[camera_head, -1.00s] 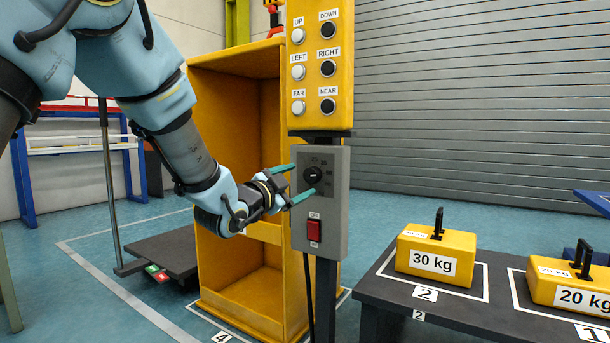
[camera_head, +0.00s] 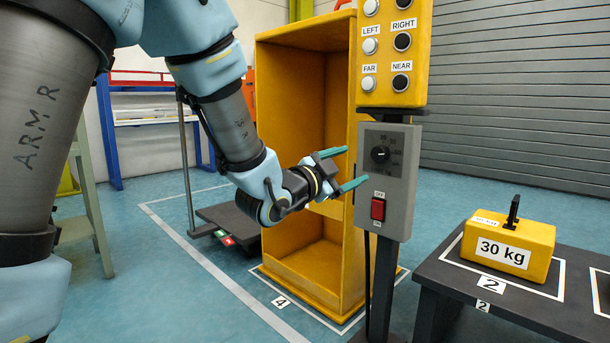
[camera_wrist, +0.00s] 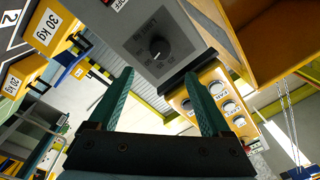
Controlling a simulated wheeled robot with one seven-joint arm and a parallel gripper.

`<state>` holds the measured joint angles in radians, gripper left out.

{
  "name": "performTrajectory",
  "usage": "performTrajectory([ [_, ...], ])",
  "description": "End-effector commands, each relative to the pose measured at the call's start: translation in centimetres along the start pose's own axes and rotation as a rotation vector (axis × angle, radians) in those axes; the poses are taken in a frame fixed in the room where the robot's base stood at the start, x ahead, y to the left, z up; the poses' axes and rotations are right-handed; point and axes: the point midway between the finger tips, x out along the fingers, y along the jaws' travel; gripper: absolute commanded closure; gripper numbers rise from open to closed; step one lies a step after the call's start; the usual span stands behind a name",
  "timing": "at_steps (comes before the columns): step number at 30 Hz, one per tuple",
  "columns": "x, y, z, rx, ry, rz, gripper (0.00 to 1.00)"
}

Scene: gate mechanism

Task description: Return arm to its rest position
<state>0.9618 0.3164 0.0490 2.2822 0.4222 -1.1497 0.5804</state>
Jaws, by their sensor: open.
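My gripper (camera_head: 343,169) is open and empty, its two green fingers pointing right at the grey control box. The grey box (camera_head: 400,200) carries a black dial (camera_head: 380,154) and a red switch (camera_head: 378,209). In the head view the fingertips are just left of the box, apart from the dial. In the wrist view the fingers (camera_wrist: 163,105) are spread wide with nothing between them, and the dial (camera_wrist: 159,47) shows beyond them.
A yellow button panel (camera_head: 395,60) stands above the box on a post. A yellow open cabinet (camera_head: 300,120) is behind my gripper. A 30 kg yellow weight (camera_head: 508,246) sits on a dark table (camera_head: 500,312) at right.

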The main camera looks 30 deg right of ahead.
Motion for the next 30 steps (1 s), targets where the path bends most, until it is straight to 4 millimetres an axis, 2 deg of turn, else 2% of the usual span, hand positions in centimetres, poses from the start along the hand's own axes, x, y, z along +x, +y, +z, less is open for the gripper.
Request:
performTrajectory([
  [5,0.0,-0.1,0.0,-0.001,-0.002,0.000,0.18],
  [8,-0.5,-0.9,1.0,-0.014,-0.043,-0.004,0.18],
  [11,-2.0,-3.0,3.9,-0.060,-0.167,-0.014,0.18],
  [14,-5.5,-5.8,8.6,-0.152,-0.368,-0.034,0.18],
  [15,-7.4,-6.9,10.5,-0.200,-0.460,-0.046,0.18],
  [17,-10.7,-8.3,13.2,-0.279,-0.597,-0.070,0.18],
  [18,-13.1,-9.0,14.9,-0.336,-0.688,-0.087,0.18],
  [20,-16.9,-9.9,16.9,-0.427,-0.820,-0.118,0.18],
  [21,-19.6,-10.2,18.0,-0.493,-0.909,-0.140,0.18],
  [25,-28.5,-10.4,19.9,-0.725,-1.177,-0.225,0.18],
  [27,-32.8,-9.8,20.0,-0.848,-1.300,-0.269,0.18],
  [30,-37.8,-8.8,19.2,-1.010,-1.444,-0.328,0.18],
])
